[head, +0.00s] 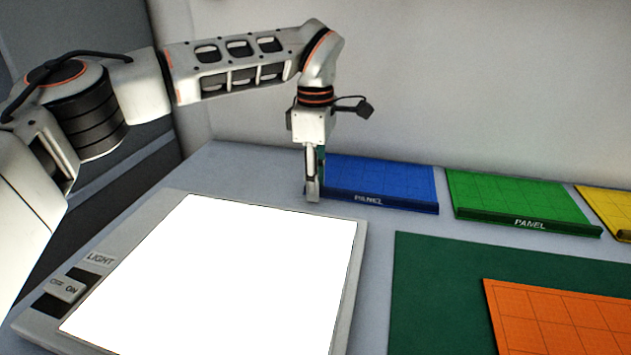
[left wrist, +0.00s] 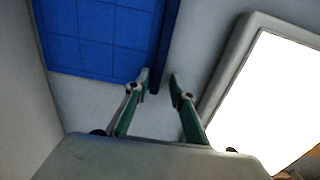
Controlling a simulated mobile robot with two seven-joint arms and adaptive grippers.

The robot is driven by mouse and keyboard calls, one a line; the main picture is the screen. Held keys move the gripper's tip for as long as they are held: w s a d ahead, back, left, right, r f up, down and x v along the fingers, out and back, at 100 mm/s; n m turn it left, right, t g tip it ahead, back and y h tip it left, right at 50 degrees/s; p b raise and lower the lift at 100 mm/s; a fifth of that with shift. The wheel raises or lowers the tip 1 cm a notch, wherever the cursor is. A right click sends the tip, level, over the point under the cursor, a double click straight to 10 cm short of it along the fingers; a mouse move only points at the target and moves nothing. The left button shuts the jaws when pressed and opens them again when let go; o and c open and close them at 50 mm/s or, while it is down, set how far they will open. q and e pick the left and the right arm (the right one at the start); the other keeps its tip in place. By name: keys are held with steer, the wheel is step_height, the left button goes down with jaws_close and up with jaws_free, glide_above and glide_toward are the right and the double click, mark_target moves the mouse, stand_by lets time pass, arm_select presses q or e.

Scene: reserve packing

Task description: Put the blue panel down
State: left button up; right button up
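The blue panel (head: 385,182) lies flat at the back of the table, with its labelled front lip facing forward. It also shows in the left wrist view (left wrist: 95,35). My left gripper (head: 314,190) is low at the panel's left end. In the left wrist view its fingertips (left wrist: 159,80) stand apart on either side of the end of the lip, with small gaps visible, so it looks open. The head view hides how close the fingers are to the panel. My right gripper is in neither view.
A lit light table (head: 362,240) stands in front of the left gripper. A green panel (head: 515,195) and a yellow panel (head: 610,205) lie to the right of the blue one. A dark green mat (head: 430,290) bears an orange gridded sheet (head: 560,315). A wall (head: 450,80) rises behind.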

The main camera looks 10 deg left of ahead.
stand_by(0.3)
arm_select(q)
step_height(320, 180, up, 12)
steer(key=p, duration=0.2)
steer(key=shift+r, duration=0.15)
stand_by(0.4)
